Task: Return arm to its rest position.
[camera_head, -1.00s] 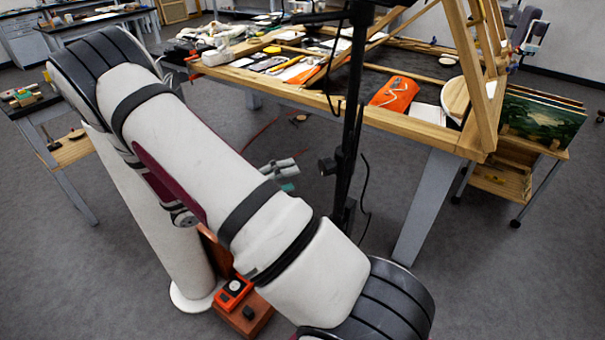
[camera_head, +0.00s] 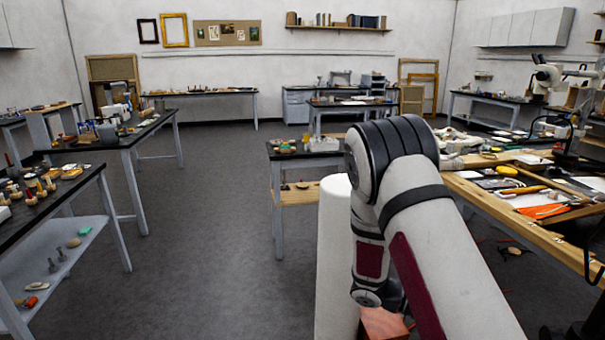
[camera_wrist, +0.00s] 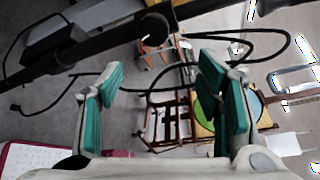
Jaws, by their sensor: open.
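My arm (camera_head: 440,250), white with black bands and dark red panels, fills the lower right of the head view. It is bent at a black-capped joint, and its far end runs out of the bottom of the picture. My gripper is outside the head view. In the wrist view my gripper (camera_wrist: 162,72) has its two green-padded fingers wide apart, with nothing between the pads. Behind the fingers are the grey floor, a black pole with a cable and some wooden furniture, all well away.
A wooden-edged worktable (camera_head: 490,205) with tools lies right of my arm. A small side table (camera_head: 285,152) stands just behind it. Dark-topped benches (camera_head: 120,135) with tools and bottles stand at the left. The grey floor (camera_head: 200,240) between them is clear.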

